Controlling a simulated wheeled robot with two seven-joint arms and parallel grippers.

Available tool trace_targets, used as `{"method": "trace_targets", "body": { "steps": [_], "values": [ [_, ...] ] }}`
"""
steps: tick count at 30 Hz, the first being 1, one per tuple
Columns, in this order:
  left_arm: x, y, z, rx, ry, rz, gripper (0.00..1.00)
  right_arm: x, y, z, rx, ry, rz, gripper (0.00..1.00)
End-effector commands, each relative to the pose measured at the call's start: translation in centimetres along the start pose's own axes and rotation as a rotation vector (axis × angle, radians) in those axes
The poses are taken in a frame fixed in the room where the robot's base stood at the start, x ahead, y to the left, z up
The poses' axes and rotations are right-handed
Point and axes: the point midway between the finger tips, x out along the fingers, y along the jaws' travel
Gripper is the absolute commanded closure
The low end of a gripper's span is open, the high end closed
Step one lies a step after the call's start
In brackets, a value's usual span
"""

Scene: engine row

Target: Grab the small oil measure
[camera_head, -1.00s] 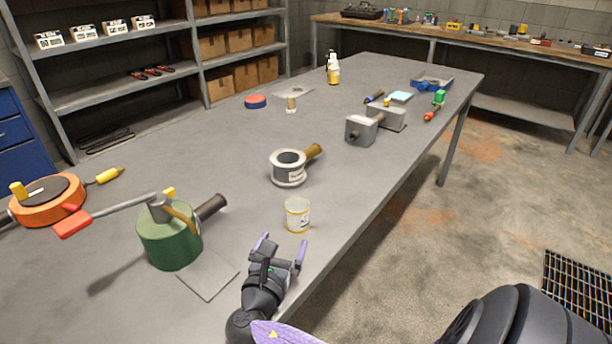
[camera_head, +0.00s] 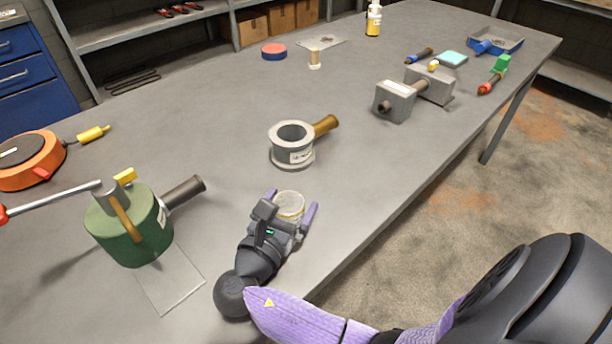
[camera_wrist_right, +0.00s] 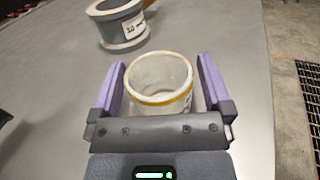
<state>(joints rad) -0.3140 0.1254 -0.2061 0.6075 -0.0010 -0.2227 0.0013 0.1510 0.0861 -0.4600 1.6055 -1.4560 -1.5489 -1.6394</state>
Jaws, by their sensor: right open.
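The small oil measure (camera_head: 290,204) is a whitish, translucent cup with a yellow band, upright on the grey table near its front edge. In the right wrist view the cup (camera_wrist_right: 160,82) stands between the two purple fingers, with a gap on each side. My right gripper (camera_head: 291,207) is open around it, and its body hides the cup's lower part in the head view. In the right wrist view the gripper (camera_wrist_right: 160,88) holds nothing. My left gripper is not in view.
A grey cup-shaped part with a brown handle (camera_head: 291,148) stands just beyond the measure. A green cylinder (camera_head: 128,228) with a lever stands to the left, beside a flat plate (camera_head: 170,285). Grey metal blocks (camera_head: 395,101) lie farther back. The table's edge is close on the right.

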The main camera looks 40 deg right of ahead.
Motion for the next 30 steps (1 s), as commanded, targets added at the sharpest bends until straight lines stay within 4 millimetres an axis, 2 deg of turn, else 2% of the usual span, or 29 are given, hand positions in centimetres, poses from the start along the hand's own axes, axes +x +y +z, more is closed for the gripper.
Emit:
{"method": "trace_targets", "body": {
  "steps": [9, 21, 27, 30],
  "values": [
    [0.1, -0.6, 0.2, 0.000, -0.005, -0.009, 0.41, -0.4, 0.1, 0.1, 0.000, 0.001, 0.000, 0.02],
    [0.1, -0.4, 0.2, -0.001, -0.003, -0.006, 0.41, -0.4, 0.1, 0.1, 0.000, 0.000, 0.000, 0.87],
    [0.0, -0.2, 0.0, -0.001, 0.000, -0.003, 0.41, -0.4, 0.1, 0.2, 0.001, 0.000, 0.000, 0.87],
    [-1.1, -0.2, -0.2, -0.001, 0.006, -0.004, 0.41, -0.4, 0.1, 2.0, 0.005, -0.001, 0.000, 0.87]
  ]
}}
